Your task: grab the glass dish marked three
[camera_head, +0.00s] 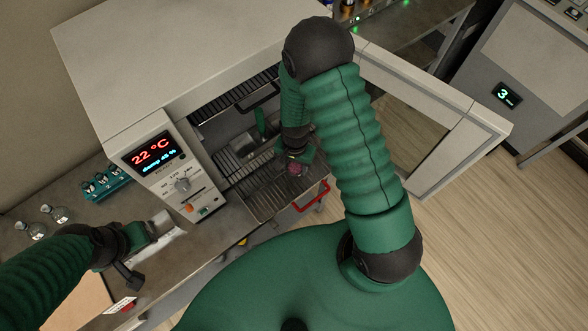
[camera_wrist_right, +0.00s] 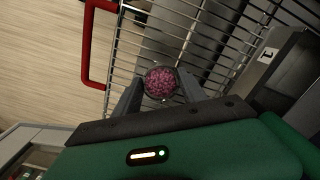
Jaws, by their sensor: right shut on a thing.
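A small round glass dish with pink, grainy contents (camera_wrist_right: 160,83) sits between the two grey fingers of my right gripper (camera_wrist_right: 158,90) in the right wrist view. The fingers are shut on it, one on each side. No number shows on the dish from here. In the head view the dish (camera_head: 295,168) is a small pink spot at the tip of my right arm, over the wire shelf inside the open incubator. My left gripper (camera_head: 155,240) is at the lower left, by the counter in front of the incubator; its jaw gap is not clear.
The incubator (camera_head: 165,160) reads 22 °C, and its door (camera_head: 430,120) stands open to the right. The wire shelf (camera_head: 260,190) has a red handle (camera_head: 313,197) at its front. A metal box marked 1 (camera_wrist_right: 275,75) is beside the dish. Glass flasks (camera_head: 55,213) stand at left.

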